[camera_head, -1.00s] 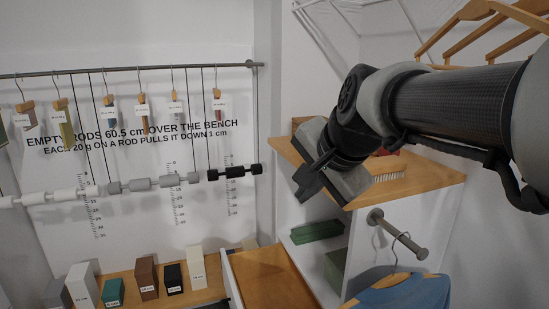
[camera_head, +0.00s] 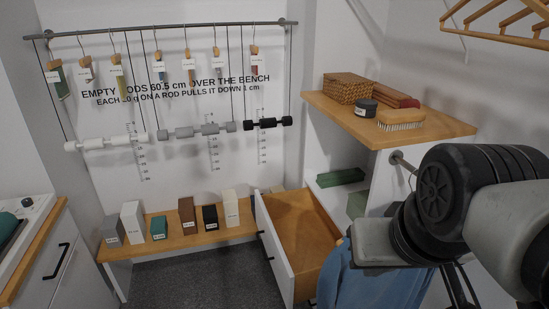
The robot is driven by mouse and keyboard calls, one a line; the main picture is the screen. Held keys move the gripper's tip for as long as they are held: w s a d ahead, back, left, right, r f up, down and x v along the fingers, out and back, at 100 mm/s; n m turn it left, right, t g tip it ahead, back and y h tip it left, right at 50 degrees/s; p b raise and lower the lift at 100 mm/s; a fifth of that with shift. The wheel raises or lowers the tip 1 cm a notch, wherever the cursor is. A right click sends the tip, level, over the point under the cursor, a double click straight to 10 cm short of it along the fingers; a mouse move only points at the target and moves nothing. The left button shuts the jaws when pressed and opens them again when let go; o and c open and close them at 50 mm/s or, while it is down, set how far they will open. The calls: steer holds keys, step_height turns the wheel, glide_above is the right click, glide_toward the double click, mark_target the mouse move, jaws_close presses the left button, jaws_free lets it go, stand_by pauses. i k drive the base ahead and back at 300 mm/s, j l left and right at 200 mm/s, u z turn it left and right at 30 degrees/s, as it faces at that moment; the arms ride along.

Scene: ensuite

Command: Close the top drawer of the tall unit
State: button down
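The tall unit (camera_head: 318,158) stands right of centre, with a wooden top and open shelves. A drawer (camera_head: 303,225) in its lower part is pulled out to the left, and its bare wooden inside shows. Its white front (camera_head: 276,248) carries a dark handle (camera_head: 266,246). My gripper (camera_head: 378,243) is at the lower right, in front of a blue garment and to the right of the drawer, apart from its front. Its fingers cannot be made out. The drawer's right end is partly hidden by the garment.
The blue garment (camera_head: 365,285) hangs beside the drawer. A wicker box (camera_head: 347,88), a dark jar (camera_head: 365,107) and a brush (camera_head: 401,120) sit on the unit's top. A low bench (camera_head: 180,245) with several blocks stands left of the drawer. Grey floor (camera_head: 190,280) is clear in front.

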mark_target(297, 234)
steer(key=u, duration=1.35)
steer(key=i+l+u, duration=0.1)
steer(key=i, duration=0.25)
steer(key=i+l+u, duration=0.1)
steer(key=i, duration=0.25)
